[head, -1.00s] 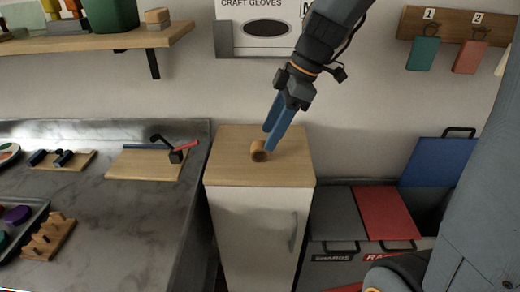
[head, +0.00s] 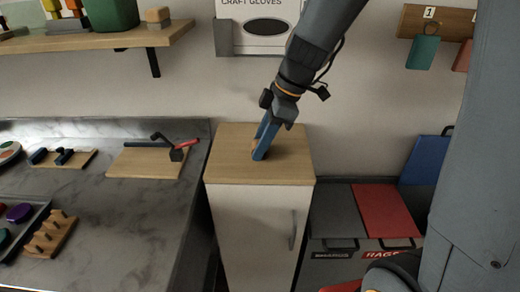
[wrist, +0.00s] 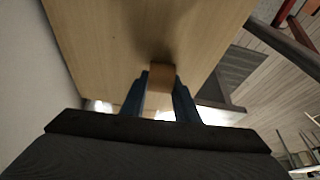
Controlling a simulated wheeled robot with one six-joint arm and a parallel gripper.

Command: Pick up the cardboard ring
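The cardboard ring (wrist: 160,78) is small and brown. In the wrist view it sits between the two blue fingers of my gripper (wrist: 161,88) and nearly fills the gap between them. In the head view my gripper (head: 260,149) points down at the top of the white cabinet. Its near finger hides most of the ring, and only a sliver of brown (head: 254,145) shows at its left. I cannot tell whether the fingers press on the ring or stand just beside it. The ring appears to be at the wooden cabinet top (head: 228,168).
The cabinet top is otherwise clear. A marble counter (head: 130,215) with wooden boards and a pegged block (head: 50,235) is on the left. Bins with grey (head: 333,211) and red (head: 383,213) lids stand at the right. A shelf (head: 100,40) hangs on the wall at upper left.

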